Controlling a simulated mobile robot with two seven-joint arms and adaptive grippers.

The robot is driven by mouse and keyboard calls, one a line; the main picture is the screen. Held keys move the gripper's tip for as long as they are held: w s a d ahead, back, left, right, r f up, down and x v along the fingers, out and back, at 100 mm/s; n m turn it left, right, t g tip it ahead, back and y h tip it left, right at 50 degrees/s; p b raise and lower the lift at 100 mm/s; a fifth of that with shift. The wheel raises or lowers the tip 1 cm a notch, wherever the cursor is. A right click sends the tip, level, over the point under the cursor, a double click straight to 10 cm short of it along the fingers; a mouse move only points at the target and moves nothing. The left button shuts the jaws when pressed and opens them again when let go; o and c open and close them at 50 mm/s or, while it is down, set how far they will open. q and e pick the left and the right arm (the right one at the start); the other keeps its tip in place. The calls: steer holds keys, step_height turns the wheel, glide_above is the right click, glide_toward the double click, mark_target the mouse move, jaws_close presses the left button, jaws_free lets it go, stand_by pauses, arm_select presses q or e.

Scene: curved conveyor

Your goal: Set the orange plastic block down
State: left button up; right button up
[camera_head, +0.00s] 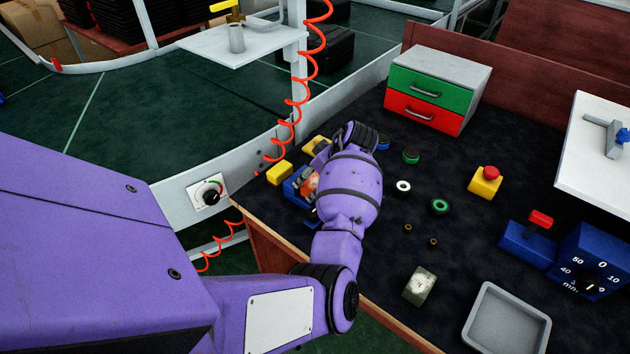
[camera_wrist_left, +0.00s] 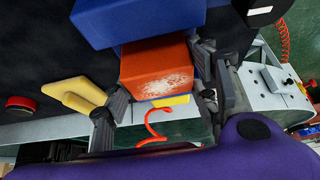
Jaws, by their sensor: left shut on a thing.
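The orange block (camera_wrist_left: 156,70), with a worn whitish patch, is between the fingers of my left gripper (camera_wrist_left: 162,88) in the wrist view. In the head view only a small part of the orange block (camera_head: 310,184) shows beside my purple wrist. My left gripper (camera_head: 308,190) is mostly hidden there by the wrist. It is shut on the block. A blue object (camera_wrist_left: 120,22) lies right against the block in the wrist view; whether they touch is unclear. Blue also shows beside the gripper in the head view. My right gripper is not in view.
On the dark tabletop (camera_head: 380,245) stand a green and red drawer box (camera_head: 432,92), a yellow button box (camera_head: 485,182) and a grey tray (camera_head: 507,320). Small rings lie right of my wrist. A yellow block (camera_head: 279,173) is near the left edge; a red coiled cable hangs behind.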

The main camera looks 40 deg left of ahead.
arm_select(q)
steer(key=shift+f, duration=0.2)
steer(key=o, duration=1.3)
steer(key=shift+r, duration=0.1)
steer(key=shift+d+r, duration=0.1)
steer(key=shift+r, duration=0.2)
steer(key=v, duration=1.1)
steer(key=shift+d+r, duration=0.15)
steer(key=shift+r, duration=0.15)
